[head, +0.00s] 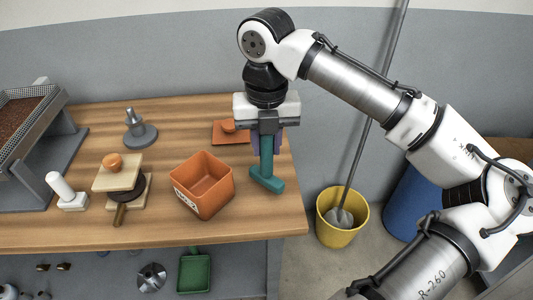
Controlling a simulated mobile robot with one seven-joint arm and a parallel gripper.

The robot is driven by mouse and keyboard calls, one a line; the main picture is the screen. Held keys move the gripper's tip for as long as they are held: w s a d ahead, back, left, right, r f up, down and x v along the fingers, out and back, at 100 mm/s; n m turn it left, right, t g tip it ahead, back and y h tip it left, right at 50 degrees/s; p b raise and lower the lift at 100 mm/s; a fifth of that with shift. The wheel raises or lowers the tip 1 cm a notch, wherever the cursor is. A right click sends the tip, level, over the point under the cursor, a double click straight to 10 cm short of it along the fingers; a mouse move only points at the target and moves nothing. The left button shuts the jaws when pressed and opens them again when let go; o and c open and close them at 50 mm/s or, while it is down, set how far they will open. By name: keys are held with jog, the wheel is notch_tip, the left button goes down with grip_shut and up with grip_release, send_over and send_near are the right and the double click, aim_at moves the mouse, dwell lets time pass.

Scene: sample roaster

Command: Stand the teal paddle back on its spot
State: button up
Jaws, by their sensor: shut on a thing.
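The teal paddle (266,175) is upright at the right end of the wooden table, with its handle going up into my gripper and its wide bar at the bottom. My gripper (267,130) points down and is shut on the handle of the teal paddle. The bar is low over the tabletop; I cannot tell whether it touches. An orange square (220,136) with a round knob lies on the table just left of and behind my gripper. No marked spot for the paddle can be made out.
An orange bin (202,188) stands left of the paddle. Further left are a grey stand (136,130), a wooden press (119,180), a white-handled block (67,191) and a mesh tray (30,115). A yellow bucket (341,222) with a mop stands on the floor right of the wooden table (240,226).

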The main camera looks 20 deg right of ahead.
aim_at(267, 155)
jog(key=shift+f, duration=1.75)
jog(key=o, duration=1)
notch_tip(267, 155, up, 12)
jog(key=shift+r, duration=0.15)
jog(key=shift+s, duration=0.1)
